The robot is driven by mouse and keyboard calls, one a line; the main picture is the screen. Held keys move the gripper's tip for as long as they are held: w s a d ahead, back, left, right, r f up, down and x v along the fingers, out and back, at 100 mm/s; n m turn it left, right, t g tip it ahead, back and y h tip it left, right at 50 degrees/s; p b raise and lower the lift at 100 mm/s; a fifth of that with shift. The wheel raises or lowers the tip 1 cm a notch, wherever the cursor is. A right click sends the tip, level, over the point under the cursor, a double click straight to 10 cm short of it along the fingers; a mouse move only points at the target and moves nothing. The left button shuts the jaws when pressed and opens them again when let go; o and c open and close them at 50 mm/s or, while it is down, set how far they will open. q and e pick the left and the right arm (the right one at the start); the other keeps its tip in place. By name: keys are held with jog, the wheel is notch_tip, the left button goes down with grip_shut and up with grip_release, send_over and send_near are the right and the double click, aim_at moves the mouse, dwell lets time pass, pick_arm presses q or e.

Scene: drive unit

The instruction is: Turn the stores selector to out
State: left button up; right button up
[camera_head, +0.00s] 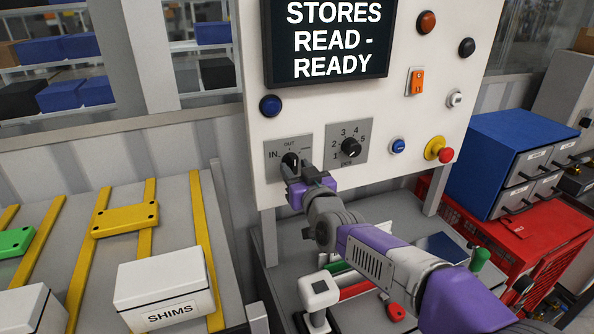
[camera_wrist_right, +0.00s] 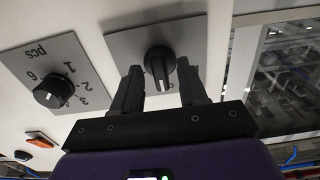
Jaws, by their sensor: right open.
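The stores selector is a black knob (camera_head: 291,160) on a grey plate (camera_head: 303,136) marked IN at its left and OUT at its top, on the white panel. The same knob (camera_wrist_right: 161,62) shows large in the right wrist view, with a white mark along its face. I cannot tell for sure which label the mark points at. My right gripper (camera_wrist_right: 159,72) is open, with one finger on each side of the knob; contact is unclear. In the head view my right gripper (camera_head: 293,174) covers the lower part of the knob. My left gripper is out of view.
A numbered pcs dial (camera_head: 350,148) sits close to the right of the selector. A screen (camera_head: 325,40) reads STORES READ - READY. A red emergency button (camera_head: 445,155) is farther right. A SHIMS box (camera_head: 162,283) stands at left, blue drawers (camera_head: 515,150) at right.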

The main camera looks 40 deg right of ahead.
jog(key=shift+s, duration=0.1)
jog(key=v, duration=0.7)
jog(key=shift+s, duration=0.15)
dwell(0.4)
